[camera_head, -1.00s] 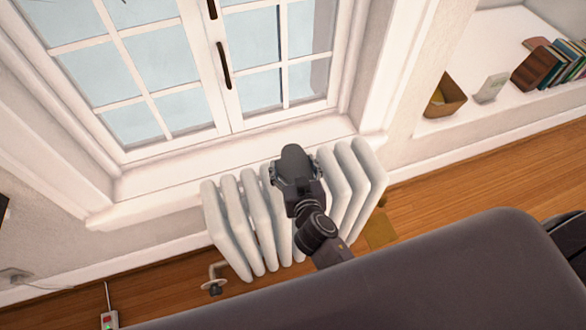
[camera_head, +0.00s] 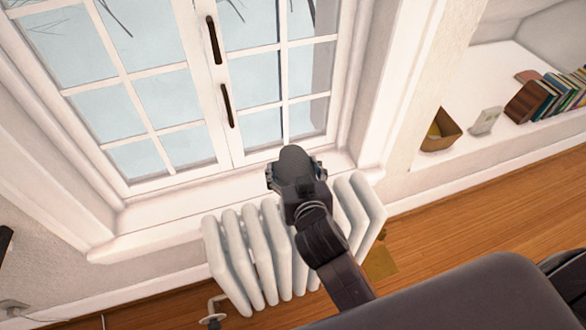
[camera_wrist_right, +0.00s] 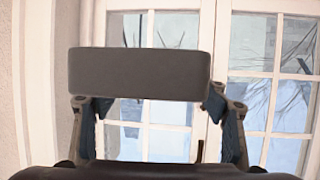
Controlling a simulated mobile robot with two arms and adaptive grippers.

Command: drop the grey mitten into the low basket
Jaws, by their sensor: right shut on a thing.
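My right gripper (camera_head: 296,172) is shut on the grey mitten (camera_head: 294,158), a dark grey, rounded piece held at the fingertips in front of the radiator and windowsill. In the right wrist view the mitten (camera_wrist_right: 140,73) shows as a plain grey slab, with the gripper's two fingers (camera_wrist_right: 160,115) on either side of its lower edge. My left gripper is not in view. I cannot make out a low basket for certain. A tan, flat-looking piece (camera_head: 381,262) on the floor right of the radiator is partly hidden.
A white radiator (camera_head: 255,255) stands under a closed window (camera_head: 165,95). At the right, a white ledge (camera_head: 450,145) holds an open brown box (camera_head: 440,130), a small pale object (camera_head: 485,121) and several books (camera_head: 548,95). Wooden floor (camera_head: 450,215) lies bare below the ledge.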

